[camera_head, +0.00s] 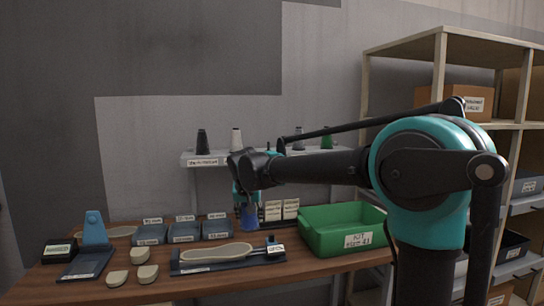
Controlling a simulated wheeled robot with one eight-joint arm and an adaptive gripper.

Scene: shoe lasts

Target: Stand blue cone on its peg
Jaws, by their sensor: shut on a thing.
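The blue cone (249,217) is low in the middle of the view, just above or at the bench top; I cannot tell whether it touches the wood. My gripper (247,200) is shut on its upper part from above and hides its top. A narrow wall shelf (222,157) behind carries a black cone (202,142), a white cone (236,139), a grey cone (299,139) and a green cone (327,139). My arm crosses the shelf between the white and grey cones, and a bare peg cannot be made out there.
A green bin (347,210) labelled KIT stands right of the cone. Left are several grey trays (184,237), a dark fixture with a pale sole (215,254) in front, and a blue stand (94,230). White label cards (290,209) stand close by. A tall rack (443,62) is at right.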

